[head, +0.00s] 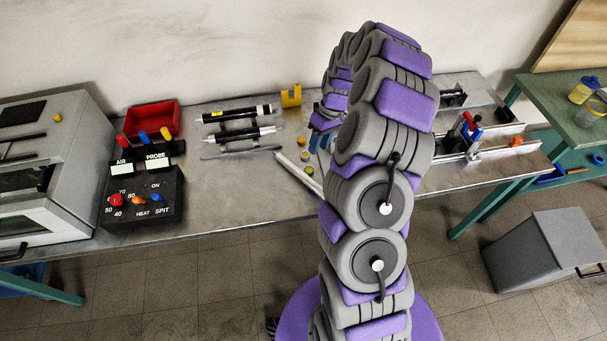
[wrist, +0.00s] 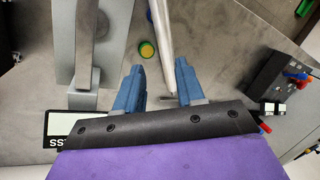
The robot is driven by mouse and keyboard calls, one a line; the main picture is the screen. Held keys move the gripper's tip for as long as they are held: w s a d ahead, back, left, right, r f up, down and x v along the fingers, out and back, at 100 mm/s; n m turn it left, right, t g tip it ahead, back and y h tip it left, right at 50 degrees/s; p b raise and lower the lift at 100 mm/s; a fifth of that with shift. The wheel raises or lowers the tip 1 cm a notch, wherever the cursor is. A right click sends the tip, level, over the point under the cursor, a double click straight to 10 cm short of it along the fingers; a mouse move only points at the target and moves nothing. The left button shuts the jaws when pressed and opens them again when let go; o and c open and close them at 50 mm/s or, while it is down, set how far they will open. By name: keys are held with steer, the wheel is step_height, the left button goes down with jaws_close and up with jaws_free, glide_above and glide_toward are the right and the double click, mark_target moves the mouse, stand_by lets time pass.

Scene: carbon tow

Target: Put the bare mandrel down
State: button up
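A bare pale metal rod, seemingly the mandrel, lies slanted on the grey bench in the head view (head: 297,174). In the wrist view the rod (wrist: 161,42) runs down from the top edge, and its tapered end comes between my blue fingers. My gripper (wrist: 157,87) is open, with a wide gap between the fingers and no visible grip on the rod. The rod's tip looks closer to the right finger. I cannot tell the height between fingers and rod. In the head view my gripper (head: 321,138) is mostly hidden behind my arm.
A green-yellow round piece (wrist: 147,50) lies beside the rod. Black-and-silver cylinders (head: 238,124) lie to the left on the bench (head: 235,185), near a black control box (head: 142,195) and a red bin (head: 152,118). A yellow holder (head: 291,97) stands behind. A metal fixture (head: 470,140) stands right.

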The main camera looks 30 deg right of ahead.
steer(key=b, duration=0.1)
glide_above(306, 176)
steer(key=d, duration=0.2)
step_height(306, 176, down, 5)
steer(key=f, duration=0.2)
steer(key=shift+w+d+f, duration=0.25)
steer(key=shift+d+f, duration=0.05)
steer(key=shift+f, duration=0.05)
steer(key=shift+d+f+b, duration=0.25)
steer(key=shift+f+b, duration=0.05)
steer(key=shift+f, duration=0.05)
steer(key=a+f, duration=0.1)
steer(key=a+f+b, duration=0.1)
steer(key=a+f, duration=0.1)
steer(key=f, duration=0.1)
steer(key=shift+s+a+f, duration=0.1)
steer(key=shift+s+a, duration=0.15)
steer(key=shift+s, duration=0.05)
steer(key=shift+d, duration=0.8)
steer(key=shift+c, duration=1.3)
steer(key=shift+a, duration=0.2)
steer(key=c, duration=0.3)
steer(key=shift+a, duration=0.4)
jaws_close()
